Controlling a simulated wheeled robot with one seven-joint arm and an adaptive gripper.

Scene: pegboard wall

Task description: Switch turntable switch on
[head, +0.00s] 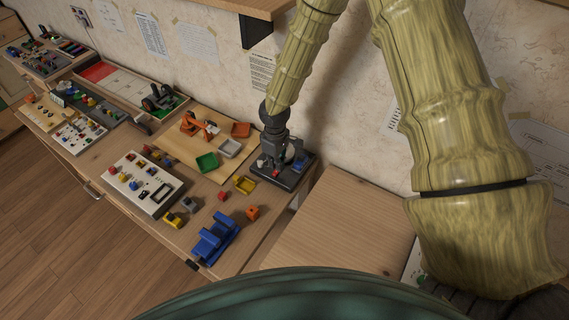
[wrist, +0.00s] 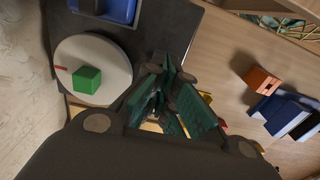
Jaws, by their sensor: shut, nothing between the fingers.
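A round white turntable disc (wrist: 92,70) shows in the wrist view on a dark base (wrist: 160,35). It carries a green cube (wrist: 87,79) and a small red mark near its left edge. In the head view the dark base (head: 292,183) stands against the wall at the right end of the bench, and my arm covers part of it. My gripper (wrist: 163,112), with green finger pads, is shut and empty at the base, right of the disc in the wrist view. It also shows in the head view (head: 270,166). I cannot make out the turntable switch; the gripper may hide it.
A blue tray (wrist: 118,10) sits on the dark base. Blue blocks (head: 216,236), an orange block (head: 252,212) and a yellow tray (head: 244,185) lie nearby. A white switch panel (head: 142,184) and a wooden board with coloured trays stand left. Bare wooden surface (head: 340,225) lies right.

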